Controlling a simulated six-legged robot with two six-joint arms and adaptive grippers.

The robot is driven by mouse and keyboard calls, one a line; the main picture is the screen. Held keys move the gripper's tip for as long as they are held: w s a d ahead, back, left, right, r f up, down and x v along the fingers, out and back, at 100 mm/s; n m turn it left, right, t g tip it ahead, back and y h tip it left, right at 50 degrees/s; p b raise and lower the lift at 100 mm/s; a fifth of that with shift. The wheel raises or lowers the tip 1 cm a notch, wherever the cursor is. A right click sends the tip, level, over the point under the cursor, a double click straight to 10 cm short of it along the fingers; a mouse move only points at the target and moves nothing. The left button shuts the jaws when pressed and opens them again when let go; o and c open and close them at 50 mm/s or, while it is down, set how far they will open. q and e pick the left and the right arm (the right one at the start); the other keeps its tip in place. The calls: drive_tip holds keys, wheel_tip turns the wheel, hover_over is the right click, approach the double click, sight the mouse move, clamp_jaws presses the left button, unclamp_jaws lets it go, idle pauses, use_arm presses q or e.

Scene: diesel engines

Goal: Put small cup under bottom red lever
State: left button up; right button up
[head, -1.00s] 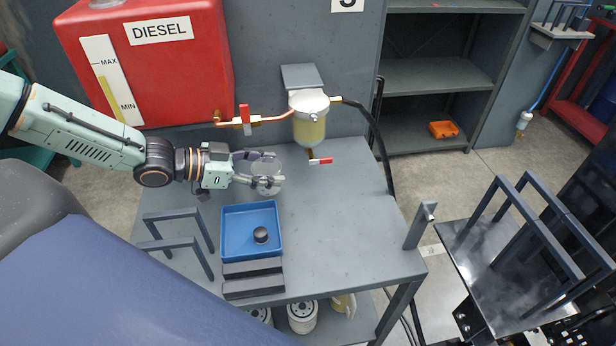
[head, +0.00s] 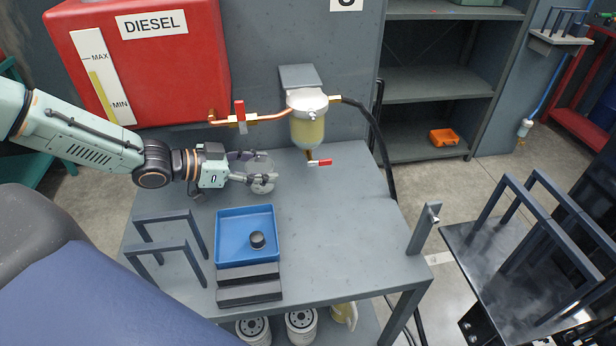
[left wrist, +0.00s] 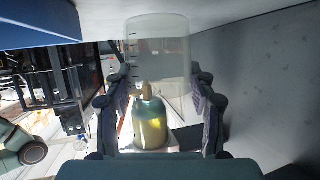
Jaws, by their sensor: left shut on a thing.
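The small clear cup (head: 262,175) is between the fingers of my left gripper (head: 258,171), over the back of the grey workbench. In the left wrist view the cup (left wrist: 158,50) stands between the two dark fingers of my gripper (left wrist: 158,105), which is shut on it. The bottom red lever (head: 325,162) is under the filter bowl (head: 307,132), to the right of the cup and apart from it. Through the cup the bowl with yellow fluid (left wrist: 150,128) shows in the wrist view. My right gripper is not in view.
A blue tray (head: 220,240) with a dark round cap (head: 257,239) is in front of the cup on the workbench (head: 350,230). An upper red lever (head: 240,110) sits on the copper pipe. A red diesel tank (head: 70,60) is behind my arm. The bench's right part is clear.

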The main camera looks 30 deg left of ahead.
use_arm(q)
drive_tip(key=w+d+b, duration=0.2)
drive_tip(key=d+b, duration=0.1)
drive_tip(key=w+d+b, duration=0.1)
drive_tip(key=d+b, duration=0.1)
drive_tip(key=shift+w+f, duration=0.2)
drive_tip(key=shift+w, duration=0.15)
drive_tip(key=shift+w+d+r, duration=0.15)
drive_tip(key=shift+d, duration=0.15)
drive_tip(key=shift+w+d+b, duration=0.3)
drive_tip(key=shift+d+b, duration=0.15)
drive_tip(key=shift+b, duration=0.15)
drive_tip(key=shift+w+d+b, duration=0.7)
drive_tip(key=shift+w+d, duration=0.2)
drive_tip(key=shift+d, duration=0.2)
drive_tip(key=shift+f, duration=0.65)
drive_tip(key=shift+s+a, duration=0.1)
drive_tip(key=shift+a, duration=0.05)
